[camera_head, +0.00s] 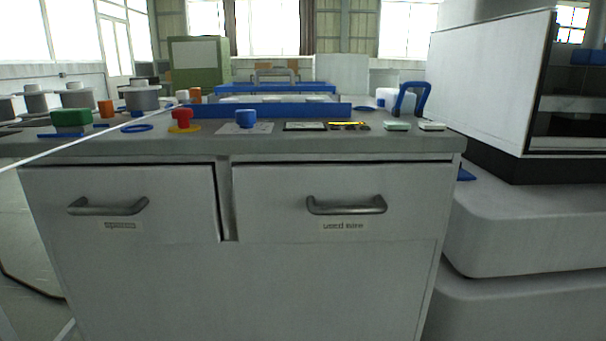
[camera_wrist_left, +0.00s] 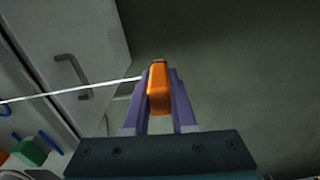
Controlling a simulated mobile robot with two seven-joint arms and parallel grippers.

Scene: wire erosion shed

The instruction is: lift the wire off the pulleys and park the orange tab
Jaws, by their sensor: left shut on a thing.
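My left gripper (camera_wrist_left: 160,78) shows only in the left wrist view, its purple fingers shut on the orange tab (camera_wrist_left: 159,98). A thin white wire (camera_wrist_left: 70,92) runs from the tab to the left edge of that view. In the head view the wire (camera_head: 60,151) slants from the left edge up across the bench's left end. Grey-white round pieces, perhaps the pulleys, stand there, one large one (camera_head: 142,98) in front. Whether the wire touches them I cannot tell. My right gripper is in neither view.
The grey bench top (camera_head: 300,143) carries a green block (camera_head: 71,118), a red knob (camera_head: 181,117), a blue knob (camera_head: 246,118) and a blue handle (camera_head: 411,98). Two drawers with handles (camera_head: 346,205) are below. A large white machine (camera_head: 490,80) stands at the right.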

